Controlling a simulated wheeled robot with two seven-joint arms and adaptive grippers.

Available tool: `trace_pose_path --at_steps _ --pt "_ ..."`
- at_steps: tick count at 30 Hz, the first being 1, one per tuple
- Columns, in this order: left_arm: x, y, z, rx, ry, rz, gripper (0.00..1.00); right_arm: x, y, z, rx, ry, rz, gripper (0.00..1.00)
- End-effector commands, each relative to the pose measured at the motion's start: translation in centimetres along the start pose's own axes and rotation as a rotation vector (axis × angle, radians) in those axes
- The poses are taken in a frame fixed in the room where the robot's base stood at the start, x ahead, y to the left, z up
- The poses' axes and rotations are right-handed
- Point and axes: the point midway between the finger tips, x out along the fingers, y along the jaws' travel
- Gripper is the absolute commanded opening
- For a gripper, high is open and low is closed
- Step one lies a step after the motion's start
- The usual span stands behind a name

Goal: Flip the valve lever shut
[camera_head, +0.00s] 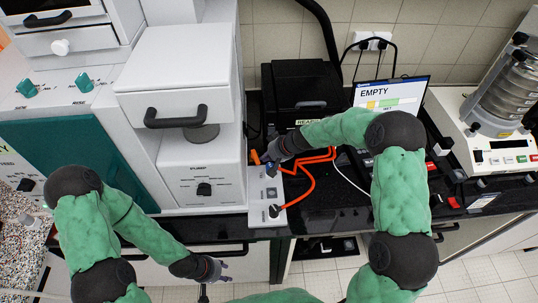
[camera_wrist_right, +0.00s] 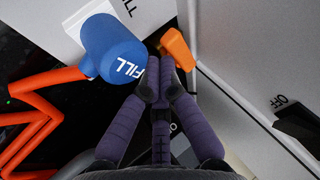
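The orange valve lever (camera_head: 255,157) is on the light grey valve panel (camera_head: 263,187), beside the white cabinet. In the right wrist view the lever (camera_wrist_right: 177,48) lies just beyond and to the right of my right gripper's fingertips (camera_wrist_right: 159,80). The two fingers are brought together at the tips; I see no clear grip on the lever, and contact cannot be told. A blue knob marked FILL (camera_wrist_right: 115,47) is close to the left of the fingers. In the head view my right gripper (camera_head: 268,152) is at the panel. My left gripper (camera_head: 214,269) is low at the front, its fingers unclear.
Orange tubing (camera_head: 305,180) runs from the panel across the black counter (camera_head: 338,205). A black box (camera_head: 300,92) and a screen reading EMPTY (camera_head: 390,97) stand behind. The white cabinet (camera_head: 180,75) is close on the left. A sieve shaker (camera_head: 508,95) stands at the far right.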

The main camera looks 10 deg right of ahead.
Motion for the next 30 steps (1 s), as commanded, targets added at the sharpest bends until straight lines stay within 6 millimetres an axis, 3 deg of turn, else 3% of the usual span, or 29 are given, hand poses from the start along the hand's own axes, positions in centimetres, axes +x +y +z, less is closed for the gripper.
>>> trace_pose_path --at_steps 12,30 --pt "1.17 -0.42 -0.05 0.0 0.0 0.0 0.4 0.1 -0.51 0.36 -0.005 -0.002 -0.002 0.0" --pt "1.3 -0.46 -0.06 0.0 0.0 0.0 0.4 0.07 -0.6 0.4 -0.004 -0.002 -0.002 0.0"
